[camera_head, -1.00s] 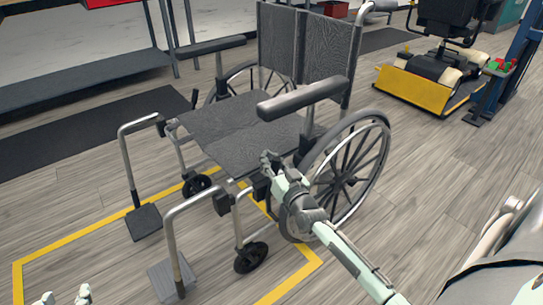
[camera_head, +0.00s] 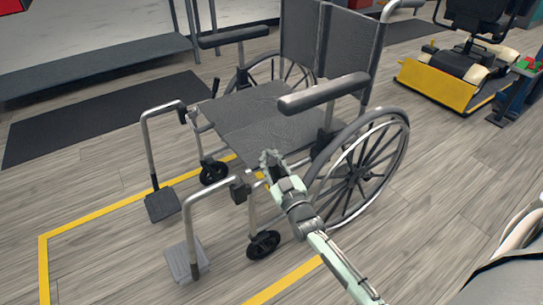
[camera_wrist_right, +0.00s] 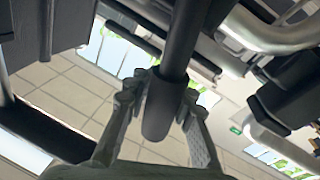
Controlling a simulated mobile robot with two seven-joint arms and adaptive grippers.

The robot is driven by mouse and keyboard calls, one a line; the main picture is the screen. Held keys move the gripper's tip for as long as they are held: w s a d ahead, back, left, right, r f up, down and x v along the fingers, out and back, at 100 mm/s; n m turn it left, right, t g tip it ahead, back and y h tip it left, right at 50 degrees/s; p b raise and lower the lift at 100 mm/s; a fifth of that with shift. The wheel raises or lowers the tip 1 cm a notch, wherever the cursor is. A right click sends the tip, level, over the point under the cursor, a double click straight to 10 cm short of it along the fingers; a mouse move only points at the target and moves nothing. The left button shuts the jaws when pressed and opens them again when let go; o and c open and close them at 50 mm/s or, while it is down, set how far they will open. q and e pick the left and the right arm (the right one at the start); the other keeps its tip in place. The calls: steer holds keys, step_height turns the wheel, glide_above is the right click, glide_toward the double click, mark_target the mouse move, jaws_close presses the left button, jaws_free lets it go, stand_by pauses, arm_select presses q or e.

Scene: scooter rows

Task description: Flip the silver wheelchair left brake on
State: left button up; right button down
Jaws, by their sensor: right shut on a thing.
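The silver wheelchair (camera_head: 252,118) with black seat and large spoked wheels stands in the middle of the head view. My right gripper (camera_head: 268,158) is at the front edge of its seat, just ahead of the near large wheel (camera_head: 357,175). In the right wrist view, my right gripper (camera_wrist_right: 160,98) is shut on the brake lever's dark rounded handle (camera_wrist_right: 158,118), with a finger on each side. In the head view the lever is hidden by the gripper or too small to make out. My left gripper is not in view.
The near armrest (camera_head: 325,93) is above my right gripper. The footrests (camera_head: 186,260) and a small caster (camera_head: 263,244) are at the front. Yellow tape (camera_head: 105,210) marks the floor. A scooter with a yellow deck (camera_head: 433,86) stands at the back right.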

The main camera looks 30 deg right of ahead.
steer(key=shift+f, duration=0.1)
steer(key=c, duration=1.3)
jaws_free()
steer(key=s+a+f, duration=0.1)
steer(key=s, duration=1.1)
steer(key=shift+f, duration=0.2)
steer(key=shift+a, duration=0.1)
